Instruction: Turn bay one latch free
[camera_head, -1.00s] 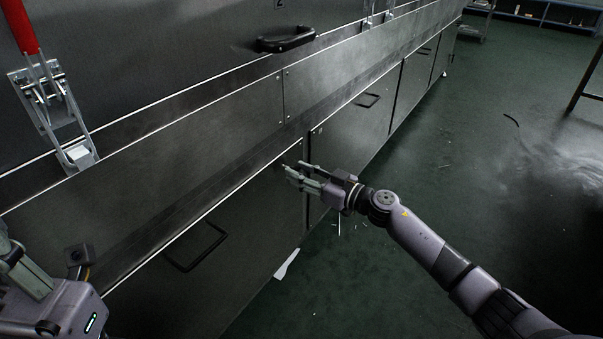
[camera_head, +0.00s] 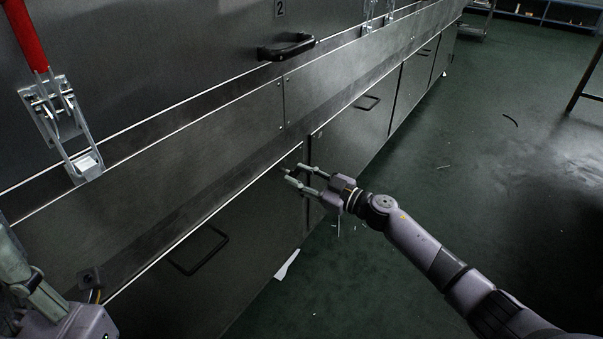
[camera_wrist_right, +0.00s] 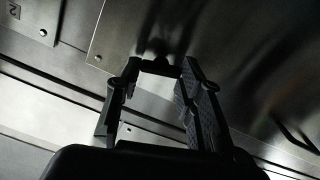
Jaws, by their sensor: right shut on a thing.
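My right gripper (camera_head: 287,174) is at the lower metal front, beside the seam between two lower panels. Its fingers stand apart, with a small dark piece (camera_wrist_right: 160,67), seemingly the latch, held between their tips in the right wrist view. The fingers hide most of this piece, so its exact turn angle cannot be told. My left gripper (camera_head: 28,285) is only partly in view at the lower left; its fingertips do not show clearly.
A red-handled toggle clamp (camera_head: 60,120) is on the machine at the left. A black handle (camera_head: 286,47) sits below the number 2 plate. Lower panels carry thin pull handles (camera_head: 200,250). A white scrap (camera_head: 287,265) lies on the green floor, which is mostly open at right.

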